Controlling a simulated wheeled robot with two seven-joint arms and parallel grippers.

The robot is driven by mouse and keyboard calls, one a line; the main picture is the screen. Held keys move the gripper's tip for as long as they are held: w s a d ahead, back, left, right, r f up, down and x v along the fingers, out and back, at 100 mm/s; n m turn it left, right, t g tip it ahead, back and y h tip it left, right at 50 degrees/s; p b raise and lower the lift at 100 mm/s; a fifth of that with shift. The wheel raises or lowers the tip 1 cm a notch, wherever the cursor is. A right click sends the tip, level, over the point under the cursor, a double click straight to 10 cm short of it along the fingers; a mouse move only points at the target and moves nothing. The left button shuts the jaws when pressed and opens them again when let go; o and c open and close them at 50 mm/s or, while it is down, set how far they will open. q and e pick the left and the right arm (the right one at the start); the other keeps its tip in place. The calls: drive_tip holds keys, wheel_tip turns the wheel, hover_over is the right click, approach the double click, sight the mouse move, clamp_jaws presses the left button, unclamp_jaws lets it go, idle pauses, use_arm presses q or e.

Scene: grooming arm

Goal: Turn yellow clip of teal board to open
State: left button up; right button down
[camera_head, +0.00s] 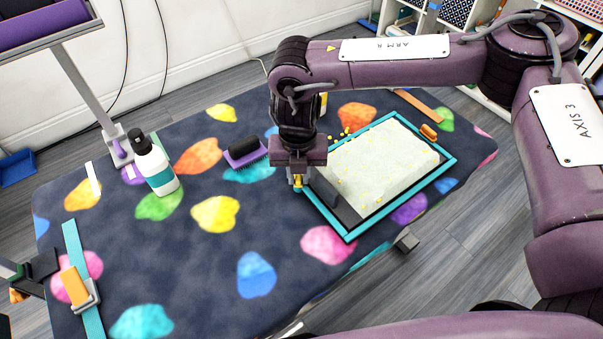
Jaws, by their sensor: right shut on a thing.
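The teal board (344,233) lies on the patterned table mat, a rectangular teal frame around a pale, yellow-speckled pad (385,165). A dark bar (333,200) runs along its left side. The yellow clip (298,186) is at the board's left corner. My right gripper (298,180) points down there and is shut on the yellow clip; its fingers partly hide the clip, so I cannot tell its exact angle. I see no left gripper.
A teal strap with an orange buckle (75,285) crosses the mat's left side. The mat's front middle is clear. Shelves (410,20) stand behind.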

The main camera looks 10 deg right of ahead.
drive_tip(key=shift+n, duration=1.3)
drive_tip(key=shift+n, duration=1.5)
drive_tip(key=c, duration=1.4)
unclamp_jaws()
drive_tip(key=shift+n, duration=0.3)
drive_tip(key=shift+o, duration=0.2)
